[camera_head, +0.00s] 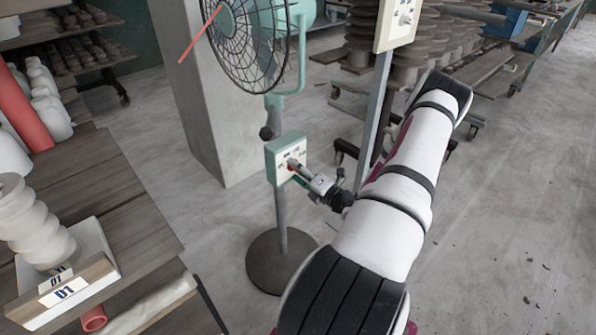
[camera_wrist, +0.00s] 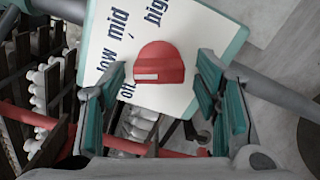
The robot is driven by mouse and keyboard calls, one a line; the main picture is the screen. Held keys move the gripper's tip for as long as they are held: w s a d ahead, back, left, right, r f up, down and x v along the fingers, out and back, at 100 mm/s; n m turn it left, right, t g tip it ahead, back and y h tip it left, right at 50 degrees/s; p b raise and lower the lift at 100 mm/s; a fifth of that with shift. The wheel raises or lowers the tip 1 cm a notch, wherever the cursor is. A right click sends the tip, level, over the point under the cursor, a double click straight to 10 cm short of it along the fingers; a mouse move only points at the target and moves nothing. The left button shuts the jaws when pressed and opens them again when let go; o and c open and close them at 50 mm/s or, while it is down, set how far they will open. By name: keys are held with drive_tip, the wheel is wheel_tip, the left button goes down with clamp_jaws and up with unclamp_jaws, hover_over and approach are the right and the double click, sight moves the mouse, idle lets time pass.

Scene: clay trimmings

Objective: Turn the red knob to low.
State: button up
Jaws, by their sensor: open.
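The red knob (camera_wrist: 161,60) sits on a white panel (camera_wrist: 192,27) with a green edge. A white bar mark on its lower left side points left. In the head view the panel belongs to a green box (camera_head: 271,163) on a stand below the fan, and the knob is mostly covered by my gripper (camera_head: 297,170). In the wrist view my open gripper (camera_wrist: 161,72) has one finger on each side of the knob, apart from it.
A green fan (camera_head: 262,40) stands above the box, its round base (camera_head: 268,268) on the floor. A second control box (camera_head: 400,22) on a post stands right of it, close to my arm. A wooden table (camera_head: 135,215) with clay pieces is at left.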

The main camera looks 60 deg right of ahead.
drive_tip(key=v, duration=1.2)
idle(0.4)
